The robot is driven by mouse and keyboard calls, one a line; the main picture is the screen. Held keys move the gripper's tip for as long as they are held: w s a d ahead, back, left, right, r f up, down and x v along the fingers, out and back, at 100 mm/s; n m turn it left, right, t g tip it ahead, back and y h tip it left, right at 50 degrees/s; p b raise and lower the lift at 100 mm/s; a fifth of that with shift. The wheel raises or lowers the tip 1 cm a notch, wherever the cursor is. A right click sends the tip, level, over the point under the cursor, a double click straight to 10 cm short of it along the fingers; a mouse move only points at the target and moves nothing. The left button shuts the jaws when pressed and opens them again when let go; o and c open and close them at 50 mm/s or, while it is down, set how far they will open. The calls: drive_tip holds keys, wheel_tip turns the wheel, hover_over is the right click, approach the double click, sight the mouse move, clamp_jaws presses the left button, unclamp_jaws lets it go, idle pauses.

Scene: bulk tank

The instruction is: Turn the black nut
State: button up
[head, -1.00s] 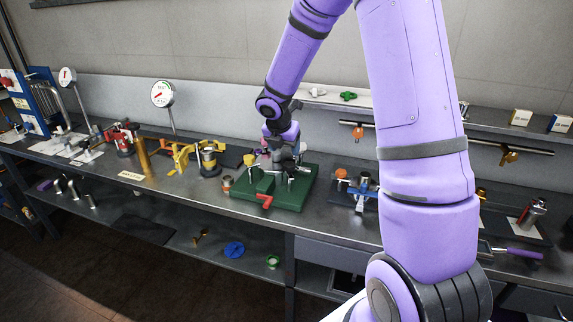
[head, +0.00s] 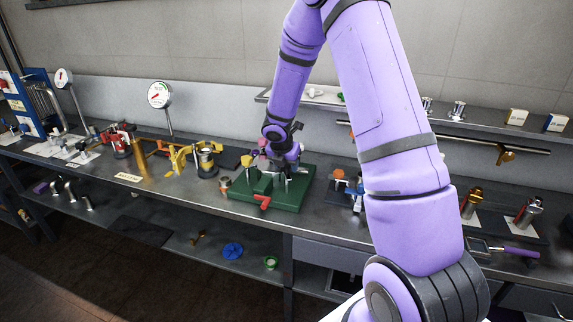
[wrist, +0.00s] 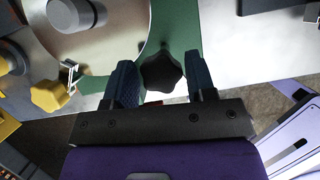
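The black nut (wrist: 162,73) is a lobed, star-shaped knob beside a green part in the wrist view. My gripper (wrist: 163,82) is open, with one dark blue finger on each side of the nut and a visible gap to each finger. I cannot tell how deep the fingertips sit relative to it. In the head view my gripper (head: 284,168) is over the green base (head: 293,197) of a fixture, and the nut cannot be made out there.
A yellow knob (head: 247,161) and a red handle (head: 263,203) are on the fixture, close to my gripper. The yellow knob also shows in the wrist view (wrist: 49,96). A brass cylinder (head: 143,160) and a yellow-handled device (head: 207,158) stand to the left.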

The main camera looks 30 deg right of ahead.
drive_tip(key=c, duration=0.6)
